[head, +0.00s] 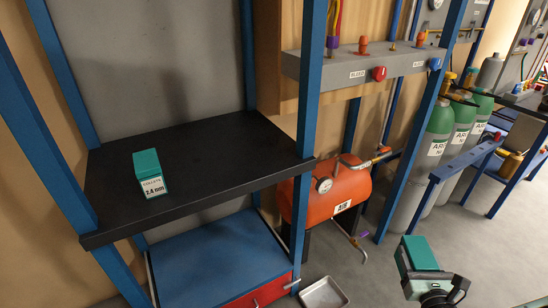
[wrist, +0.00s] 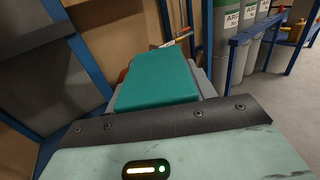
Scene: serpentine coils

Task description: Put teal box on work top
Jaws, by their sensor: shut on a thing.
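A teal box (wrist: 160,78) sits between the fingers of my gripper (wrist: 162,85) in the wrist view, its plain teal face toward the camera. My gripper is shut on it. In the head view my gripper (head: 419,262) holds this box (head: 421,252) at the lower right, over the floor and well to the right of the black work top (head: 225,150). A second teal box (head: 148,172), with a white label reading 2.4 mm, stands on the left part of that work top.
The work top has bare room right of the standing box. Blue posts (head: 309,120) frame it. A blue surface (head: 215,255) lies below. An orange tank (head: 330,190), green-topped cylinders (head: 437,125) and a metal tray (head: 324,294) on the floor are to the right.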

